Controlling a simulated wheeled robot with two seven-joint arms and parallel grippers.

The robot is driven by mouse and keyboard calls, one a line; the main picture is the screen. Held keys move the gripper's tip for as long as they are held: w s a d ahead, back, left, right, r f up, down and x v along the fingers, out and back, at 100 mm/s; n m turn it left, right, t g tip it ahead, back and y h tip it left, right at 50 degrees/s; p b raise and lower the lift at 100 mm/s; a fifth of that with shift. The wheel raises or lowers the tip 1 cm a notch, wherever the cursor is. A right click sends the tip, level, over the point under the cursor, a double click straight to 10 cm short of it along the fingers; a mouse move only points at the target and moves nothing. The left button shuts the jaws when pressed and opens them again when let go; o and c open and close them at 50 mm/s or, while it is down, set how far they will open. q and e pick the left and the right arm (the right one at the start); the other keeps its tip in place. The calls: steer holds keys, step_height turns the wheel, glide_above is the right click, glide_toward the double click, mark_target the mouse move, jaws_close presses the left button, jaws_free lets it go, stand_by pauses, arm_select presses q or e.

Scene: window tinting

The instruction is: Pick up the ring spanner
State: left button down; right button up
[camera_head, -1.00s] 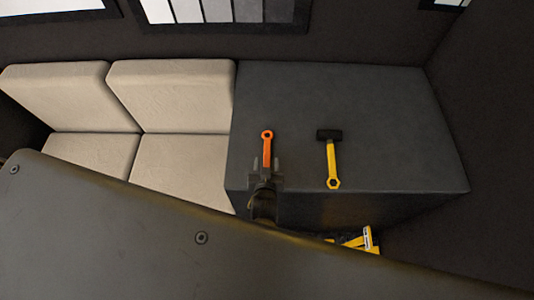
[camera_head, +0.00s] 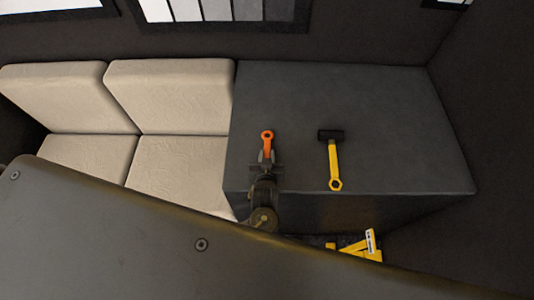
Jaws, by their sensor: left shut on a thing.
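The orange ring spanner (camera_head: 267,137) is at the front left of the dark grey box-like surface, its ring end pointing to the back. My left gripper (camera_head: 266,160) is shut on the spanner's near part. The fingers hide the spanner's lower end. I cannot tell whether the spanner touches the surface or is slightly above it. My right gripper is not in view.
A hammer with a black head and yellow handle (camera_head: 334,160) lies to the right on the grey surface (camera_head: 400,110). Cream seats (camera_head: 175,100) stand on the left. A yellow object (camera_head: 358,248) is low in front. The back of the surface is clear.

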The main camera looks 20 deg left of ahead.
mark_target(267, 153)
arm_select(q)
steer(key=shift+r+p, duration=0.35)
step_height(267, 153, up, 2)
steer(key=shift+r+p, duration=0.2)
steer(key=shift+p, duration=1)
step_height(267, 153, up, 6)
steer(key=shift+f, duration=0.2)
steer(key=shift+r, duration=0.65)
